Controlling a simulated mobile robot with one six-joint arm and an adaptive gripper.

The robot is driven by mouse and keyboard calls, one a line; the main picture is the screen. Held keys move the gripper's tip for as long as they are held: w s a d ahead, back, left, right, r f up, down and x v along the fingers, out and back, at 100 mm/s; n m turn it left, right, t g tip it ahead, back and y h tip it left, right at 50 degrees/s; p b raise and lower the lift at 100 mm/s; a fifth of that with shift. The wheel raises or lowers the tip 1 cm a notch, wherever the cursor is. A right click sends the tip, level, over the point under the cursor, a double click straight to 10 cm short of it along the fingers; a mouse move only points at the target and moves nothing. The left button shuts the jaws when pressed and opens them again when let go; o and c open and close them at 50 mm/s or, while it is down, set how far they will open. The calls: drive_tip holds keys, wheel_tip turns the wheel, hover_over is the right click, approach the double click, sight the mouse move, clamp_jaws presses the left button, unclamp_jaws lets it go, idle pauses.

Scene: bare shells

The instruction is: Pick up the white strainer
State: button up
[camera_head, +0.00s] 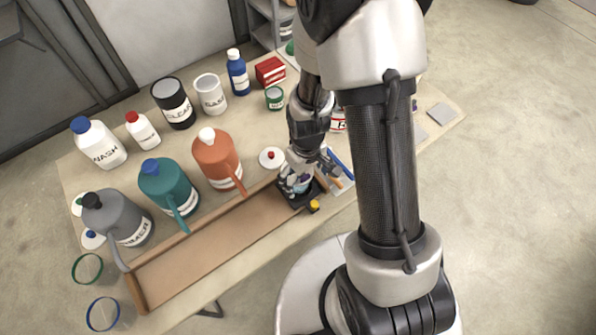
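I cannot make out a white strainer for certain. A round white disc with a red centre (271,158) lies flat on the table, just left of my gripper. My gripper (297,186) points down over a small black tray (286,199) at the right end of the wooden trough. Small whitish and bluish shapes show around the fingers, but I cannot tell what they are or whether the fingers hold anything. My arm hides much of the table's right side.
The wooden trough (200,250) runs along the table's front. Orange (214,152), teal (165,185) and grey jugs (118,215) stand behind it. Green (74,270) and blue rings (88,313) are at lower left. A red box (270,71) and several containers stand farther back.

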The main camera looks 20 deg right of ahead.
drive_tip(key=c, duration=0.7)
drive_tip(key=shift+r, duration=0.15)
